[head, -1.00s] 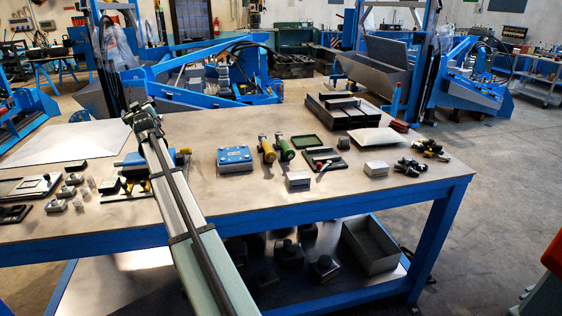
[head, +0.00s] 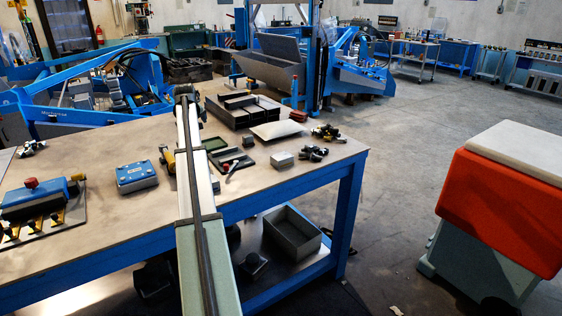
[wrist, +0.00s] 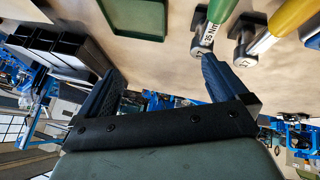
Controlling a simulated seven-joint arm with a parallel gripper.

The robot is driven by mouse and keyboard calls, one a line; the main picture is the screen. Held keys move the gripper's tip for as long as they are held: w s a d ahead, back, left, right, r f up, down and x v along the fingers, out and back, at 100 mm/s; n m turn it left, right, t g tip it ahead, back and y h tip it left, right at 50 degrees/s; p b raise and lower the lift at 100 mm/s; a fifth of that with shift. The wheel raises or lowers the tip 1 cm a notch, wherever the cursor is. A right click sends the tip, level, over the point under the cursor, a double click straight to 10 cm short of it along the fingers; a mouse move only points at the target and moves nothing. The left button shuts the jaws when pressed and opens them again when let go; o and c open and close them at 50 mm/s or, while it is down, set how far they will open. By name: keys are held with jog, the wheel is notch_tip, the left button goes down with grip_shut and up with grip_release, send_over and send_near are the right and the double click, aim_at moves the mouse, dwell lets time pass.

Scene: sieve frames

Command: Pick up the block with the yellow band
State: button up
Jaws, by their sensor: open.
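I cannot make out a block with a yellow band in any view. Small blocks on the table are a dark one (head: 219,141) and a light grey one (head: 282,158), with no yellow visible on either. My gripper (wrist: 162,70) is open and empty in the wrist view, its two dark fingers apart above the table. A green-handled tool (wrist: 222,10) and a yellow-handled tool (wrist: 287,18) lie beyond the right finger. The yellow one also shows in the head view (head: 168,161). In the head view my arm hides part of the table.
The table (head: 110,150) holds a blue box (head: 136,176), a blue fixture with a red knob (head: 36,196), dark trays (head: 242,110), a flat grey plate (head: 277,130) and black fittings (head: 328,133). A green tray (wrist: 136,15) shows in the wrist view. An orange-and-white case (head: 500,200) stands right.

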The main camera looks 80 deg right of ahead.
jog(key=s+d+m+g+y, duration=0.1)
jog(key=s+d+y, duration=0.1)
jog(key=s, duration=0.8)
jog(key=s+d+g+y, duration=0.1)
jog(key=s+d, duration=0.2)
jog(key=s, duration=0.7)
jog(key=m+g+y, duration=0.1)
jog(key=y, duration=0.3)
send_over(282, 156)
notch_tip(282, 156, down, 13)
jog(key=shift+d+r, duration=0.1)
jog(key=c, duration=1.2)
jog(key=shift+o, duration=0.2)
jog(key=shift+r, duration=0.1)
